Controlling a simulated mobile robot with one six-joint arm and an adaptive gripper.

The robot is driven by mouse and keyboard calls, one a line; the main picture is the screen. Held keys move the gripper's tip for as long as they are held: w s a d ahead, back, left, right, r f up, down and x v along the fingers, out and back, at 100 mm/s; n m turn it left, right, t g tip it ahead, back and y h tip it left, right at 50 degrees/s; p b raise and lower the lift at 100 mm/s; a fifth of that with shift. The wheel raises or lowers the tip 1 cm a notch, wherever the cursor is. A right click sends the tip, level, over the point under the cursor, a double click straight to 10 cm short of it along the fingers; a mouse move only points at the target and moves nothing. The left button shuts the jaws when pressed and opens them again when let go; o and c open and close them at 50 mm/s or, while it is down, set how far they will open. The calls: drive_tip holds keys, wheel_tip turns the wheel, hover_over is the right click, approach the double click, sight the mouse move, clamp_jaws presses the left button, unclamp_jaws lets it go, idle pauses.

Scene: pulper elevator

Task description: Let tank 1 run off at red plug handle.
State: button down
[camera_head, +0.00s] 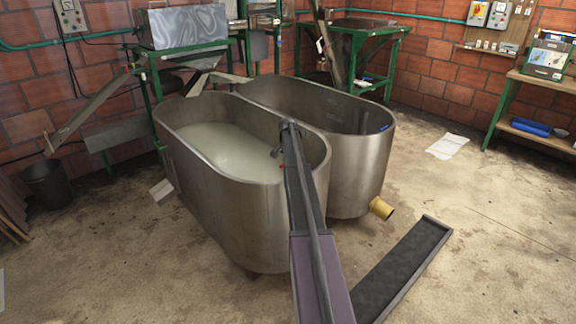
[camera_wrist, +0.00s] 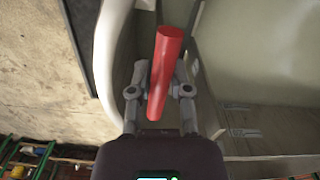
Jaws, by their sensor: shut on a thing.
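The red plug handle (camera_wrist: 166,60) is a plain red bar in the middle of the wrist view. My gripper (camera_wrist: 160,74) has a finger on each side of it and is shut on it. In the head view my gripper (camera_head: 277,153) is at the near right end of the front steel tank, mostly hidden by my arm, with only a speck of red showing. The front tank (camera_head: 225,210) holds cloudy, pale liquid. The second steel tank (camera_head: 355,150) stands behind it to the right. I cannot tell which is numbered 1.
A yellow outlet pipe (camera_head: 381,208) sticks out low from the rear tank. A dark floor channel (camera_head: 405,268) runs right of my arm. A black bucket (camera_head: 47,184) stands at the left wall, and a bench (camera_head: 541,95) at the right. The floor on the right is mostly clear.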

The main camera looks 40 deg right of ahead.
drive_tip(key=shift+d, duration=0.15)
drive_tip(key=c, duration=0.9)
unclamp_jaws()
drive_tip(key=shift+o, duration=0.2)
drive_tip(key=shift+f, duration=0.15)
wheel_tip(320, 180, down, 10)
drive_tip(key=r+b, duration=0.1)
drive_tip(key=b, duration=0.9)
wheel_tip(320, 180, up, 14)
drive_tip(key=p, duration=1.4)
drive_tip(key=shift+f, duration=0.2)
drive_tip(key=s+a+r+n+p, duration=0.1)
drive_tip(key=s+a+n, duration=0.1)
drive_tip(key=a, duration=0.8)
drive_tip(key=s+a+r+n+p, duration=0.1)
drive_tip(key=s+a, duration=0.3)
drive_tip(key=a, duration=0.6)
drive_tip(key=s+a+r+n+p, duration=0.1)
drive_tip(key=s+a+n, duration=0.3)
drive_tip(key=a, duration=0.6)
drive_tip(key=shift+a+r+p, duration=0.3)
drive_tip(key=shift+r+p, duration=0.1)
drive_tip(key=shift+p, duration=0.2)
